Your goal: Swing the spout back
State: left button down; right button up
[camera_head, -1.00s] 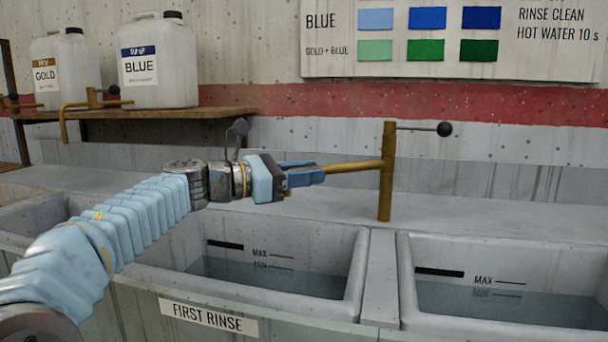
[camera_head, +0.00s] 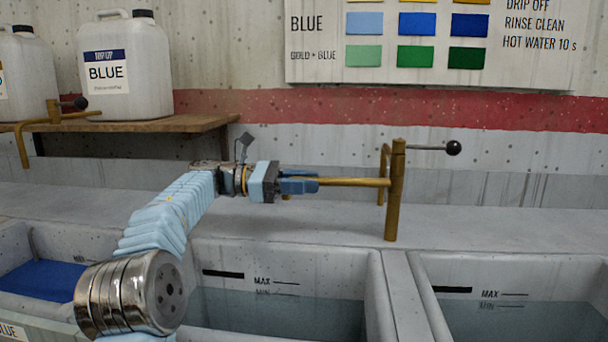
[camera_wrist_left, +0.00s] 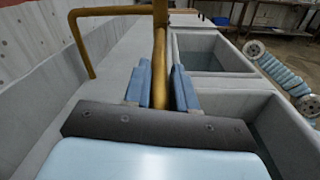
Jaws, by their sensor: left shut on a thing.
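A brass tap post (camera_head: 395,200) stands on the ledge behind the basins. A straight brass bar (camera_head: 350,181) runs left from it. A bent brass pipe (camera_head: 382,170) with a downturned end shows behind the post; in the left wrist view the pipe (camera_wrist_left: 85,50) reaches toward the wall side. A lever with a black knob (camera_head: 453,147) points right from the post top. My left gripper (camera_head: 315,184) is shut on the bar near its left end; in the wrist view its blue fingers flank the bar (camera_wrist_left: 160,65). My right gripper is not in view.
Water-filled basins (camera_head: 375,300) lie in front of the ledge; the left one holds something blue (camera_head: 42,281). A second brass tap (camera_head: 22,150) and white jugs (camera_head: 125,65) are at the left, by a wooden shelf (camera_head: 185,124). A colour chart (camera_head: 430,40) hangs behind.

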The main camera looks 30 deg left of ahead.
pick_arm(q)
jog(key=shift+w, duration=0.15)
jog(key=c, duration=1)
grip_release()
jog(key=shift+a, duration=0.1)
jog(key=shift+p+v, duration=0.55)
jog(key=shift+v, duration=3.15)
